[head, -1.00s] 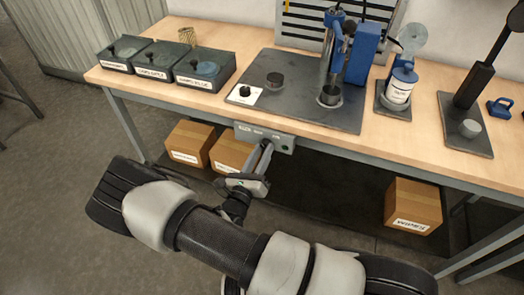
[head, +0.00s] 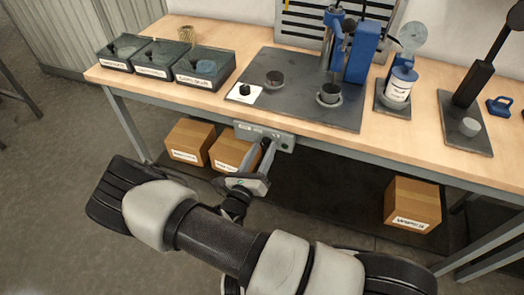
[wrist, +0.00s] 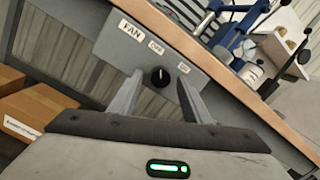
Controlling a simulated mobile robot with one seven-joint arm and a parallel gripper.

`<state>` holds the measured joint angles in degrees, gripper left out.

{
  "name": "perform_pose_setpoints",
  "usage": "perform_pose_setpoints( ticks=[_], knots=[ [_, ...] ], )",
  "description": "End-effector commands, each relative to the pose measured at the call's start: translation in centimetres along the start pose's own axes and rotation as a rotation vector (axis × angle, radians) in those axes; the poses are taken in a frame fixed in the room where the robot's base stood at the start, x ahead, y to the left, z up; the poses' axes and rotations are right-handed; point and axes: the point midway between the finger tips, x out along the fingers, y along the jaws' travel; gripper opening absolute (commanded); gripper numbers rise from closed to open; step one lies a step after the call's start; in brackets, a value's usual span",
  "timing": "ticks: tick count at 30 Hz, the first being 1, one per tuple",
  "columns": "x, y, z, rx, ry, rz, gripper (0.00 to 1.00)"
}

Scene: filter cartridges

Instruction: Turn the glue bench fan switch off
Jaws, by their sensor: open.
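The fan switch is a black round knob (wrist: 160,76) on a grey panel (wrist: 170,40) in the wrist view. A pale mark on the knob points roughly up in the picture, toward the middle label. One label reads FAN; the two smaller ones are hard to read. In the head view the panel (head: 243,131) hangs under the bench's front edge. My gripper (wrist: 159,80) is open, with one finger on each side of the knob and gaps between. In the head view my gripper (head: 262,156) is just in front of the panel and hides the knob.
The wooden bench (head: 200,103) bears a dark mat (head: 300,105) with a press (head: 360,50), and several labelled bins stand at its left. Cardboard boxes (head: 188,139) sit below, and another box (head: 412,203) is at the right. The floor in front is clear.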

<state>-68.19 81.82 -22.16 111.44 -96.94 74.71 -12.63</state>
Motion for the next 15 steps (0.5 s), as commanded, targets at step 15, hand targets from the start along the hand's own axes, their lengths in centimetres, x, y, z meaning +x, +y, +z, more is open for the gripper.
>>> perform_pose_setpoints(
  ticks=[15],
  knots=[
    [-10.1,0.1,0.1,0.000,0.000,0.006,0.44]
  ],
)
